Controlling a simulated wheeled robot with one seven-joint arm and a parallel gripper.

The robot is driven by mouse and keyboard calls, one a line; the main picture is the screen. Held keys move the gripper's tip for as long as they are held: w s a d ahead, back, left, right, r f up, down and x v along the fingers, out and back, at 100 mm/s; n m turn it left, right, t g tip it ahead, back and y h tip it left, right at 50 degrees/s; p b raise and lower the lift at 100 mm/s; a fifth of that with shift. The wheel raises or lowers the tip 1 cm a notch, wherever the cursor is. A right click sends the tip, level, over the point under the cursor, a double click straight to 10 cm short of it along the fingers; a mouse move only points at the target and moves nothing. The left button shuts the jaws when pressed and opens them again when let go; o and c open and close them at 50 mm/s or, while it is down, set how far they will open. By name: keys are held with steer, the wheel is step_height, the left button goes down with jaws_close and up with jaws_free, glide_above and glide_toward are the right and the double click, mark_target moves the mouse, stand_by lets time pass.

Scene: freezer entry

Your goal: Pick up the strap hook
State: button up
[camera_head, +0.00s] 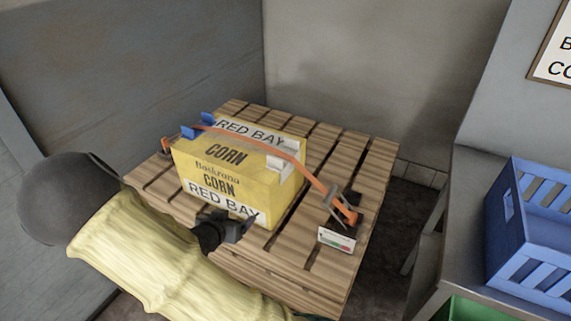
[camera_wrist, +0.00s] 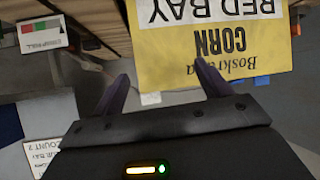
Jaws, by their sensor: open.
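An orange strap (camera_head: 283,150) runs over a yellow corn box (camera_head: 238,180) on a wooden pallet. At the strap's right end, a hook (camera_head: 349,214) with dark metal parts rests low at the pallet's right side, by a small card. My gripper (camera_head: 240,229) is at the box's front lower edge, left of the hook and apart from it. In the wrist view my gripper (camera_wrist: 163,88) is open, with nothing seen between its two dark fingers. The yellow box (camera_wrist: 215,45) shows upside down beyond them. I cannot make out the hook in the wrist view.
The pallet (camera_head: 360,150) has bare slats behind and right of the box. The small card (camera_head: 336,239) stands near the hook and shows in the wrist view (camera_wrist: 42,33). Blue corner pieces (camera_head: 195,130) sit on the box. A blue crate (camera_head: 530,225) stands on a bench at right.

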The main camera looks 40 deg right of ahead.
mark_target(265, 183)
step_height(265, 183, up, 6)
steer(key=s+d+m+h, duration=0.1)
steer(key=d+m+h, duration=0.1)
steer(key=h, duration=0.4)
steer(key=shift+s+d+m+t+h+b, duration=0.15)
steer(key=shift+m+t+h+b, duration=0.15)
steer(key=shift+m+h+b, duration=0.15)
steer(key=x, duration=1.2)
steer(key=shift+w+f, duration=0.1)
steer(key=shift+w, duration=0.2)
steer(key=shift+s, duration=0.15)
steer(key=shift+d, duration=0.1)
